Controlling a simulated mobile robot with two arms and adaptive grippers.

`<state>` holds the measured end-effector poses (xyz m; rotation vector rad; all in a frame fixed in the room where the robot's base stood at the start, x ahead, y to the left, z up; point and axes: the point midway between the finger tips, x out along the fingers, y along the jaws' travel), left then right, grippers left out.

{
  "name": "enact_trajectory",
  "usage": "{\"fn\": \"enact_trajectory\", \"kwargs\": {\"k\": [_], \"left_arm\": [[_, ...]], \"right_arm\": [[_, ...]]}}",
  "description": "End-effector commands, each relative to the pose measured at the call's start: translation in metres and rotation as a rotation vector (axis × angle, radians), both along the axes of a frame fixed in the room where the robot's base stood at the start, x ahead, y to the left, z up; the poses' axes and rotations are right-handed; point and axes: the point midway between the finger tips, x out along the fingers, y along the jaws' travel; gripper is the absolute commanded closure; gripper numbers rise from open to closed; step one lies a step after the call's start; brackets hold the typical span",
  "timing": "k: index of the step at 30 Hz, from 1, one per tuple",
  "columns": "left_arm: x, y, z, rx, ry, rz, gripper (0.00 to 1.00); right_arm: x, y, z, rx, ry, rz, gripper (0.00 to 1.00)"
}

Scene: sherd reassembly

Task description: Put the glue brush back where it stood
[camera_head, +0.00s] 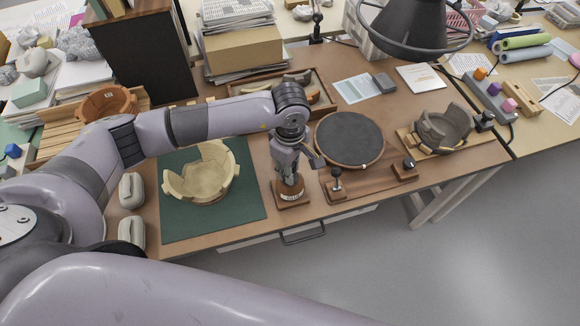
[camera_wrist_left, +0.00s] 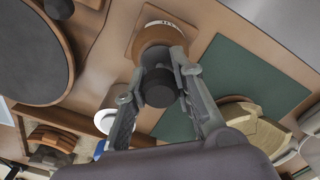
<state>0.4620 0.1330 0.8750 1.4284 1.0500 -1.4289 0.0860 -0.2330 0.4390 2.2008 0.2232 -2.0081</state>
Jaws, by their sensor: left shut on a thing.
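My left gripper (camera_head: 289,170) is shut on the glue brush (camera_wrist_left: 158,88), whose dark round handle end shows between the fingers in the left wrist view. The brown glue pot (camera_head: 291,187) with a pale label stands on a square wooden base directly below the gripper. The pot also shows beyond the brush in the left wrist view (camera_wrist_left: 160,36). The brush lines up with the pot, but the gripper and handle hide its lower end, so I cannot tell how deep it sits. My right gripper is not in view.
A dark round turntable (camera_head: 349,138) is close right of the pot. A pale partial bowl (camera_head: 201,178) rests on a green mat (camera_head: 240,208) to the left. A wooden tray (camera_head: 318,86) lies behind. A dark partial vessel (camera_head: 443,132) stands farther right.

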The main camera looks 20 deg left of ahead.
Motion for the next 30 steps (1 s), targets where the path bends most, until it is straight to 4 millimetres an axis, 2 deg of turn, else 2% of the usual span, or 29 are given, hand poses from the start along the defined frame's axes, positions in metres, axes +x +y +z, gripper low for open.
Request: {"fn": "enact_trajectory", "kwargs": {"k": [30], "left_arm": [[0.0000,0.0001,-0.0046,0.000,0.000,0.000,0.92]], "right_arm": [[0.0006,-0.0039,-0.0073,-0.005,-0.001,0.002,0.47]]}}
